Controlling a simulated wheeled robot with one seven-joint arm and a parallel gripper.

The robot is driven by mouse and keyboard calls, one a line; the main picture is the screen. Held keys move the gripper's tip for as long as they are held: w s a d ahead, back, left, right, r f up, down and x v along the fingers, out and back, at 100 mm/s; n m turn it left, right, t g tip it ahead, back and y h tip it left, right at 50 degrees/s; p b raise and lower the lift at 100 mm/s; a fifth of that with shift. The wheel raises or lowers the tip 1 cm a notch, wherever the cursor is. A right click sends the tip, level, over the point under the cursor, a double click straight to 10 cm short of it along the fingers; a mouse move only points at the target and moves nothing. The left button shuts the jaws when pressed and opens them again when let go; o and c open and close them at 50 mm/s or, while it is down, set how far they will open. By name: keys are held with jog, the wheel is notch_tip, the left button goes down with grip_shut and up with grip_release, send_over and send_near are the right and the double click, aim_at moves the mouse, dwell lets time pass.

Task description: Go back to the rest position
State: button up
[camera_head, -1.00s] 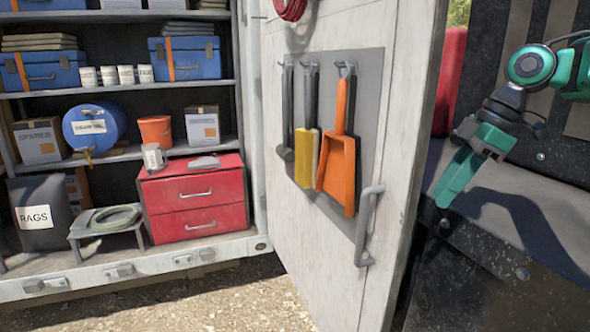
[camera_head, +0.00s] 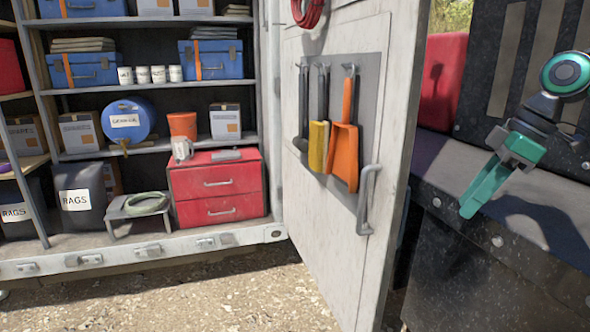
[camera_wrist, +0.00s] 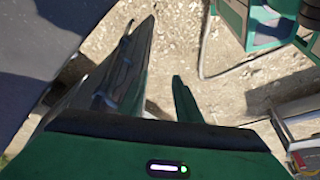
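My gripper (camera_head: 468,212) is the teal one at the right of the head view. It hangs tilted down and to the left, over the dark surface beside the open door. In the wrist view my gripper (camera_wrist: 160,82) shows two green fingers with a gap between them. Only bare ground shows in the gap, so it is open and empty. The head view shows the fingers nearly edge-on. My arm is bent near the right edge of the picture, and most of it is cut off.
An open white door (camera_head: 335,215) carries a hanging orange dustpan (camera_head: 344,155) and a handle (camera_head: 367,200). Left of it stand shelves with a red drawer box (camera_head: 217,190) and a blue drum (camera_head: 128,121). Gravel ground (camera_head: 220,295) in front is clear.

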jog(key=s+d+f+m+g+h, duration=0.1)
jog(key=s+d+f+m+h, duration=0.1)
jog(key=s+f+m, duration=0.7)
jog(key=s+d+f+m+g+h, duration=0.1)
jog(key=s+d+f+m+h, duration=0.1)
jog(key=s+f+m, duration=0.7)
jog(key=s+d, duration=0.1)
jog(key=s, duration=0.4)
jog(key=shift+d, duration=0.4)
jog(key=shift+w, duration=0.1)
jog(key=shift+w+f, duration=0.25)
jog(key=shift+w, duration=0.25)
